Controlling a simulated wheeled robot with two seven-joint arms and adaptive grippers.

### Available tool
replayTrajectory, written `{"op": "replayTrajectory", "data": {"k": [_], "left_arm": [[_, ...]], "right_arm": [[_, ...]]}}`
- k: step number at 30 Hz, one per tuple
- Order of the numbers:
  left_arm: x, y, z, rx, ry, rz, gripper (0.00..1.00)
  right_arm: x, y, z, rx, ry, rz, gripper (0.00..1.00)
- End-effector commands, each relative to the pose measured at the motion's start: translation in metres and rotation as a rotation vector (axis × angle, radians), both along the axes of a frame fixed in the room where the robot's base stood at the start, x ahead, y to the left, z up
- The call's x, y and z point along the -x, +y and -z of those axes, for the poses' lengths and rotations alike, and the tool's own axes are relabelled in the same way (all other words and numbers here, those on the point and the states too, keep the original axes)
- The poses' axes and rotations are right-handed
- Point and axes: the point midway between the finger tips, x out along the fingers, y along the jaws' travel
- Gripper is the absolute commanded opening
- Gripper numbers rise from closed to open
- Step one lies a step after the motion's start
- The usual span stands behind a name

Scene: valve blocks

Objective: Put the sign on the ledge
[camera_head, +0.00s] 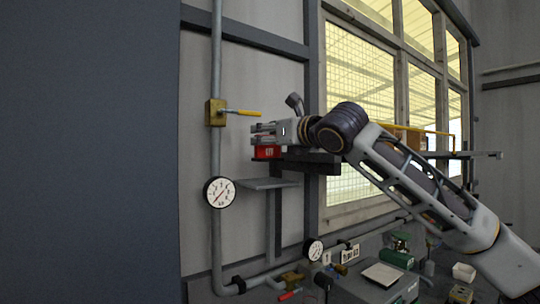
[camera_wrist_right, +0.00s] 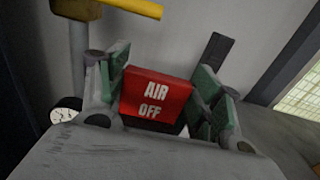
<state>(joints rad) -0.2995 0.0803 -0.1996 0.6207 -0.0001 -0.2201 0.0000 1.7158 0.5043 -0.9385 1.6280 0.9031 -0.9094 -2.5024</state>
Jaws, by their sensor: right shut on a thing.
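The sign (camera_wrist_right: 154,100) is a red block with white "AIR OFF" lettering. In the right wrist view it sits between the green-padded fingers of my right gripper (camera_wrist_right: 156,102), which is shut on it. In the head view the red sign (camera_head: 266,152) shows at the end of my right gripper (camera_head: 264,138), held in the air. A thin grey ledge (camera_head: 268,184) sticks out from the wall below the sign, with a gap between them. A dark bar (camera_head: 312,161) lies right of the sign, behind or under the gripper; I cannot tell which. My left gripper is not in view.
A vertical pipe with a brass valve and yellow handle (camera_head: 240,113) stands left of my gripper. A round gauge (camera_head: 219,192) is on that pipe, left of the ledge. A meshed window (camera_head: 358,75) is behind my arm. A bench (camera_head: 350,291) with fittings is below.

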Motion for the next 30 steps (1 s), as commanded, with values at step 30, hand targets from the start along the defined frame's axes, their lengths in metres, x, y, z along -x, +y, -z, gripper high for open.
{"op": "replayTrajectory", "data": {"k": [30], "left_arm": [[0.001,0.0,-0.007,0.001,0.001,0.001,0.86]], "right_arm": [[-0.001,0.001,0.046,0.0,0.001,0.0,0.4]]}}
